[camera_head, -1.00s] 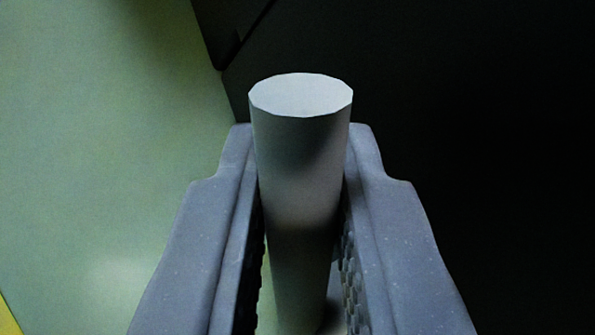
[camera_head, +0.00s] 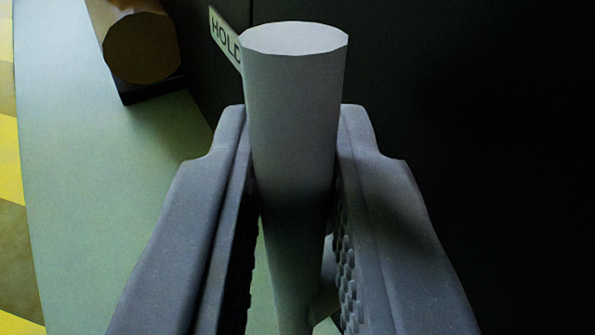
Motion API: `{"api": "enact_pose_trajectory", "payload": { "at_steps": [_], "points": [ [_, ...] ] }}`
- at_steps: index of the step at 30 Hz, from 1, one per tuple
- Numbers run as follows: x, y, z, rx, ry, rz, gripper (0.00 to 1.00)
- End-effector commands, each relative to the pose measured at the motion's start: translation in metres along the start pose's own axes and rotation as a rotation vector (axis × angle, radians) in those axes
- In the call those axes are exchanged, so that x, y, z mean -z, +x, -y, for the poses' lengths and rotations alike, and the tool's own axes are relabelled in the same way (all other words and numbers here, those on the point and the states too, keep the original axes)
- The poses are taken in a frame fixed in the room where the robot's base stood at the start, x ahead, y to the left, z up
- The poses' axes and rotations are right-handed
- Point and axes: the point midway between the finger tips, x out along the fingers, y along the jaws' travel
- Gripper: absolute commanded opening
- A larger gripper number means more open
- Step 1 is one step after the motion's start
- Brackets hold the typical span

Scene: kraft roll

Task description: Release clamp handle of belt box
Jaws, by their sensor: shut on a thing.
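A pale grey cylindrical clamp handle (camera_head: 292,110) stands up between the two fingers in the head camera view, its flat faceted end toward me. My gripper (camera_head: 297,135) is shut on the handle, with one grey finger on each side of it. The lower end of the handle narrows away between the fingers, and a small pale part shows beside it at the bottom. The belt box itself cannot be made out clearly; a large dark surface fills the right side.
A sign reading "HOLD" (camera_head: 224,38) is partly hidden behind the handle. A dark block with a round brownish end (camera_head: 141,48) stands at upper left. The pale green floor (camera_head: 90,190) lies left, bordered by yellow striping (camera_head: 8,160).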

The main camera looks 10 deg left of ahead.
Motion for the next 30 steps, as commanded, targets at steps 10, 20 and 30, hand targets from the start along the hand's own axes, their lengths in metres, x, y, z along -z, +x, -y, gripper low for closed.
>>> {"api": "enact_pose_trajectory", "payload": {
  "at_steps": [10, 20, 30],
  "points": [
    [-0.0011, -0.0052, -0.0017, -0.001, 0.044, -0.061, 0.00],
    [0.0000, -0.0057, -0.0017, 0.000, 0.046, -0.065, 0.00],
    [-0.0002, -0.0061, -0.0037, -0.004, 0.045, -0.064, 0.35]
  ]
}}
